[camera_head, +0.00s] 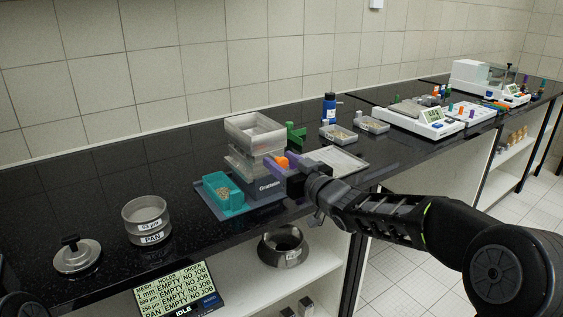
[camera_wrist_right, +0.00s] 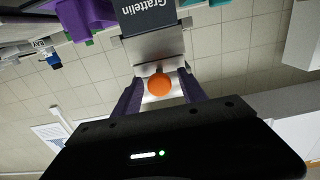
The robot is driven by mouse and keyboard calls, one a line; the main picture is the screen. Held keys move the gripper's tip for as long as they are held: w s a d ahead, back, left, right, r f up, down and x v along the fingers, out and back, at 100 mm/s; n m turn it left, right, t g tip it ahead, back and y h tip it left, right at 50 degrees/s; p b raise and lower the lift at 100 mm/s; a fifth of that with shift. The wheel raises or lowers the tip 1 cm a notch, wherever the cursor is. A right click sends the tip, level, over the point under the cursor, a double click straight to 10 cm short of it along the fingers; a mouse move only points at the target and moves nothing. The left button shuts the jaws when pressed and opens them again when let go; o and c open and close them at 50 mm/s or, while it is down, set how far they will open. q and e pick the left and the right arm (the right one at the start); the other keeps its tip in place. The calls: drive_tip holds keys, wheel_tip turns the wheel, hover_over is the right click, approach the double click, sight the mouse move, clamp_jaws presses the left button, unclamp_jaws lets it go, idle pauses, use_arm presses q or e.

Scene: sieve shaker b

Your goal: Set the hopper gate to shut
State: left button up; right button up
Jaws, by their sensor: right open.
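The hopper machine (camera_head: 253,133), with grey stacked trays on top and a dark base marked "Grattelin", stands on the black bench in the head view. Its lettered panel (camera_wrist_right: 150,12) shows upside down in the wrist view. An orange knob (camera_head: 282,162) is on its near side; I cannot tell whether the gate is open or shut. My right gripper (camera_head: 279,165) is open, its purple fingers on either side of the orange knob (camera_wrist_right: 160,86) in the wrist view, with gaps visible beside the knob. My left gripper is not in view.
A teal tray (camera_head: 222,194) of grains sits left of the hopper's base. A sieve pan (camera_head: 146,220), a lid (camera_head: 76,256) and a display (camera_head: 178,292) are further left. A dark ring (camera_head: 283,246) lies on the shelf below. Grain dishes (camera_head: 338,133) and a balance (camera_head: 425,118) are at right.

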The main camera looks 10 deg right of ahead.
drive_tip(key=v, duration=0.7)
drive_tip(key=shift+s+b, duration=0.3)
drive_tip(key=shift+b, duration=0.1)
drive_tip(key=s+a+f+m+g+h+p, duration=0.1)
drive_tip(key=s+a+f+g, duration=0.2)
drive_tip(key=f, duration=0.8)
drive_tip(key=s+a+f+m+g+h+p, duration=0.15)
drive_tip(key=s+f, duration=0.35)
drive_tip(key=f, duration=0.6)
drive_tip(key=s+a+f+m+g+h+p, duration=0.1)
drive_tip(key=s+f+m+g, duration=0.2)
drive_tip(key=f, duration=0.8)
drive_tip(key=s+a+f+g+p, duration=0.1)
drive_tip(key=s+a+f+g, duration=0.2)
drive_tip(key=s+f, duration=0.4)
drive_tip(key=s+a+f+g+p, duration=0.2)
drive_tip(key=s+f+g, duration=0.3)
drive_tip(key=s, duration=1.4)
drive_tip(key=shift+s+a+f+m+y, duration=0.4)
drive_tip(key=shift+a+f, duration=0.25)
drive_tip(key=shift+f, duration=0.3)
